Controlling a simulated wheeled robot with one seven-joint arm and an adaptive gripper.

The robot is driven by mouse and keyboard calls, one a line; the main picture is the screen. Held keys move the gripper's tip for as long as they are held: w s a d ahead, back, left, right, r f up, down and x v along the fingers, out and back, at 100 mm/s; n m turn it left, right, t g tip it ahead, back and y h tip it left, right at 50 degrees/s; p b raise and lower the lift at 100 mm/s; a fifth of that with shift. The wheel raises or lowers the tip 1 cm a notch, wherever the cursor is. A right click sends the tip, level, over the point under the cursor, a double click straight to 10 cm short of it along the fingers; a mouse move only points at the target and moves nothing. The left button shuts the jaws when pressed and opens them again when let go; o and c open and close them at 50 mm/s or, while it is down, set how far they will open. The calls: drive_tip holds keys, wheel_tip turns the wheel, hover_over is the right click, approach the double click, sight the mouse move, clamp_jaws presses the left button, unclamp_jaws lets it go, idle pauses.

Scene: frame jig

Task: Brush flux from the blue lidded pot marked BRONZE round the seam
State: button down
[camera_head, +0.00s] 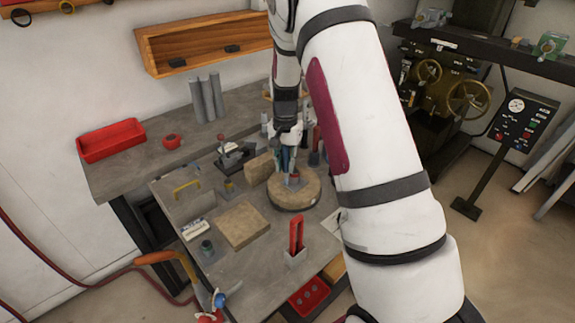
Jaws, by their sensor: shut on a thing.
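My gripper (288,157) points down over a round tan board (283,201) on the workbench. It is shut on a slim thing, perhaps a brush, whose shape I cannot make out. A small grey piece with a reddish top (295,177) stands on the board just below the fingers; I cannot tell whether they touch. A small dark bluish pot (314,158) stands just right of the gripper. A dark green-grey pot (207,247) stands at the bench's front left. No BRONZE marking is readable, and I cannot make out the seam.
A square tan board (243,225) and a tan block (260,168) lie left of the gripper. A red tray (111,141) and grey cylinders (207,98) are at the back left. My arm hides the bench's right side.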

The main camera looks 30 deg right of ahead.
drive_tip(key=shift+w+a+b, duration=0.2)
drive_tip(key=shift+w+b, duration=0.15)
drive_tip(key=shift+w, duration=0.3)
drive_tip(key=shift+s+d+f+p, duration=0.1)
drive_tip(key=shift+s+d+p, duration=0.1)
drive_tip(key=shift+s+p, duration=0.45)
drive_tip(key=shift+s+d+r+p, duration=0.1)
drive_tip(key=shift+s+d+p, duration=0.2)
drive_tip(key=shift+s, duration=0.7)
drive_tip(key=shift+s+d+f+p, duration=0.15)
drive_tip(key=shift+s+p, duration=0.3)
drive_tip(key=shift+s, duration=0.5)
drive_tip(key=shift+w+a+b, duration=0.15)
drive_tip(key=shift+w+b, duration=0.25)
drive_tip(key=shift+w, duration=0.25)
drive_tip(key=shift+w+a+b, duration=0.15)
drive_tip(key=shift+w+b, duration=0.25)
drive_tip(key=shift+w, duration=0.25)
drive_tip(key=shift+w, duration=0.1)
drive_tip(key=shift+w+a+b, duration=0.2)
drive_tip(key=shift+w+b, duration=0.25)
drive_tip(key=shift+w, duration=0.15)
drive_tip(key=shift+w+a+b, duration=0.15)
drive_tip(key=shift+w+b, duration=0.25)
drive_tip(key=shift+w, duration=0.2)
drive_tip(key=shift+s, duration=0.15)
